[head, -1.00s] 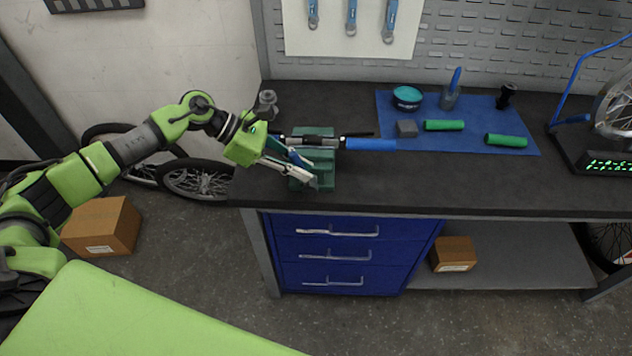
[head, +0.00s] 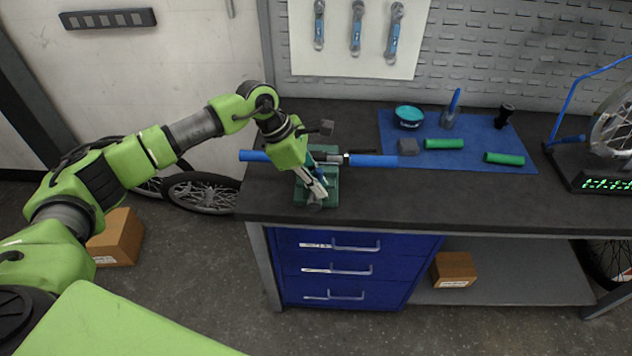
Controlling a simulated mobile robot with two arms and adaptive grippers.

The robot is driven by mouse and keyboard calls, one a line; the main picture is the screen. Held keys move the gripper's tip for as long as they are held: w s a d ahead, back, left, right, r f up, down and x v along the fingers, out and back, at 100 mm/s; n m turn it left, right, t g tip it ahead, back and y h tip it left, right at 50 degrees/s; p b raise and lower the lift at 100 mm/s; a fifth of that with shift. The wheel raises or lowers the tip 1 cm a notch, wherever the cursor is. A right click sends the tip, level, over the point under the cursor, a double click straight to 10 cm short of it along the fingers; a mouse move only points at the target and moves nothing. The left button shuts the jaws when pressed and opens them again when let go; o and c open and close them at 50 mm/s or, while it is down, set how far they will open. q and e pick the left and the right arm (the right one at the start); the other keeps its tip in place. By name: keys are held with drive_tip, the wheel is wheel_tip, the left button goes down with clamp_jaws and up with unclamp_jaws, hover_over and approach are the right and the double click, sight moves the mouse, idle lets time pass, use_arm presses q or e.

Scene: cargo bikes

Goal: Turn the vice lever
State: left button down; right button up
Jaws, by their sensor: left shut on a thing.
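A green vice (head: 331,191) stands near the left end of the dark workbench. A tube with blue ends (head: 372,161) and a dark middle lies across the vice, with its left end sticking out behind my arm. My left gripper (head: 319,192) reaches down at the front of the vice, with its fingers shut on the vice lever. A grey rounded piece (head: 314,204), which looks like a lever end, shows just below the fingertips. The fingers hide most of the lever, so its angle is hard to tell. My right gripper is not in view.
A blue mat (head: 470,160) on the bench holds green grips (head: 444,144), a teal tin (head: 409,117) and small tools. A wheel stand (head: 590,165) is at the right. Wrenches hang on the wall panel. The front of the bench is mostly clear.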

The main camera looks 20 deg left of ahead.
use_arm(q)
drive_tip(key=shift+d, duration=0.2)
drive_tip(key=c, duration=2.3)
unclamp_jaws()
drive_tip(key=shift+c, duration=0.2)
drive_tip(key=shift+o, duration=0.5)
drive_tip(key=shift+w+d+f, duration=0.1)
drive_tip(key=shift+d, duration=0.05)
drive_tip(key=v, duration=1.2)
